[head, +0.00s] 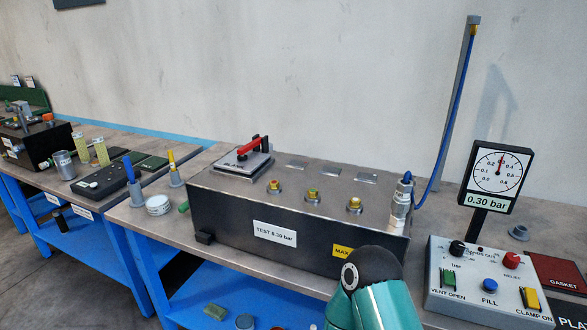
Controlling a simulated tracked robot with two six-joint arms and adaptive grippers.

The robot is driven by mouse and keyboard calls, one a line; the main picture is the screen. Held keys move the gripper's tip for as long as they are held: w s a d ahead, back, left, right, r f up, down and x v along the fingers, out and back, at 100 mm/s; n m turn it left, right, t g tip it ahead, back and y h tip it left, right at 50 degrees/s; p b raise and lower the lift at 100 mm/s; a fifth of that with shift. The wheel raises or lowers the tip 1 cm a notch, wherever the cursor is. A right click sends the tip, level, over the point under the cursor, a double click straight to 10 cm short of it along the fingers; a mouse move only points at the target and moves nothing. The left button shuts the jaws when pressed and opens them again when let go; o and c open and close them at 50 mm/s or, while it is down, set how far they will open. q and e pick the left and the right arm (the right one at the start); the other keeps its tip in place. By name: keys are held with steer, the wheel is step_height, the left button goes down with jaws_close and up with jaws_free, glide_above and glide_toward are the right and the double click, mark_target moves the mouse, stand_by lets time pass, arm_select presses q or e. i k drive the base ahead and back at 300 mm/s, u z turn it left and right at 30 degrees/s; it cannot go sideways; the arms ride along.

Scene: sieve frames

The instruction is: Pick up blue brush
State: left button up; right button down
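A blue upright piece (129,168), which looks like the blue brush, stands in a grey-blue holder (136,194) on the bench at the left of the head view. Its lower end is hidden in the holder. A similar yellow piece (171,160) stands in its own holder (176,178) just to the right. A teal link of one of my arms shows at the bottom centre, far from the blue piece. Neither gripper shows in the head view.
A large dark test box (300,225) fills the bench centre. A gauge (497,172) and control panel (488,285) stand right. A black tray (100,182) lies farther left.

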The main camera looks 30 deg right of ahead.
mark_target(127, 163)
steer(key=z, duration=1.5)
steer(key=i, duration=0.1)
steer(key=u, duration=2.9)
steer(key=i, duration=0.15)
steer(key=u, duration=0.15)
steer(key=i, duration=3.95)
steer(key=z, duration=0.75)
